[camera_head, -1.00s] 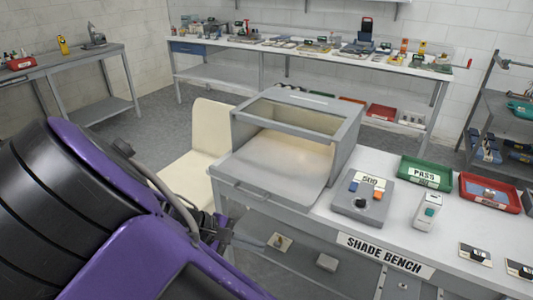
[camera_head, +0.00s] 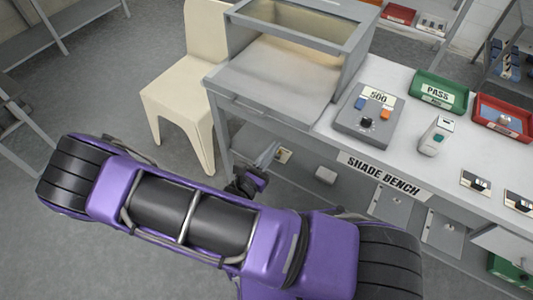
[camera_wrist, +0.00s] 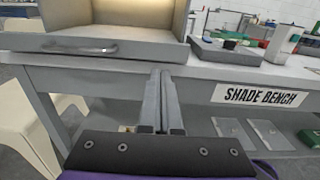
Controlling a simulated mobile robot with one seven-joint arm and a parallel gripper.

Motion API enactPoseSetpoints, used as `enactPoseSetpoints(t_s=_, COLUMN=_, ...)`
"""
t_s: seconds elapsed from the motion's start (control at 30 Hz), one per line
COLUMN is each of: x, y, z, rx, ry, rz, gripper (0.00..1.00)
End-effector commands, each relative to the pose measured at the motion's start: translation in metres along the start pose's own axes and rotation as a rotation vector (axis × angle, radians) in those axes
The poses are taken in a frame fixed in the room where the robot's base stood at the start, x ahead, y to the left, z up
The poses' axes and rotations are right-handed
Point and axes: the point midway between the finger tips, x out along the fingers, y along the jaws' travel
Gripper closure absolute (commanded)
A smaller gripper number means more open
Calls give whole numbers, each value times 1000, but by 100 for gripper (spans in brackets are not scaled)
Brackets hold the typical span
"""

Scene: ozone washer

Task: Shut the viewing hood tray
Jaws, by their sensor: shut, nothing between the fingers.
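The grey viewing hood (camera_head: 300,50) stands on the left end of the shade bench. Its tray (camera_head: 275,92) is pulled out toward the front, with a bar handle (camera_head: 248,108) along its front edge. In the wrist view the tray front and its handle (camera_wrist: 80,47) are at upper left, above and beyond my fingers. My gripper (camera_wrist: 162,78) is shut and empty, below and to the right of the handle, not touching it. In the head view my gripper (camera_head: 267,155) is partly small and dark, in front of the bench below the tray.
A grey control box (camera_head: 368,117) marked 500 sits right of the hood. Green PASS (camera_head: 440,92) and red (camera_head: 503,118) trays lie farther right. A cream chair (camera_head: 185,95) stands left of the bench. The floor in front is clear.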

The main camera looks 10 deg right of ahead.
Motion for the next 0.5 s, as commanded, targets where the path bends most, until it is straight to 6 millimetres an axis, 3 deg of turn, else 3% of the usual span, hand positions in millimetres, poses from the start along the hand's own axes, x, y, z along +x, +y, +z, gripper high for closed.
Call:
enactPoseSetpoints(t_s=0.2, x=48, y=-1, z=1, rx=1, ry=-2, rz=-3, gripper=100)
enactPoseSetpoints(t_s=0.5, x=82, y=0, z=0, rx=3, ry=0, rz=-1, gripper=100)
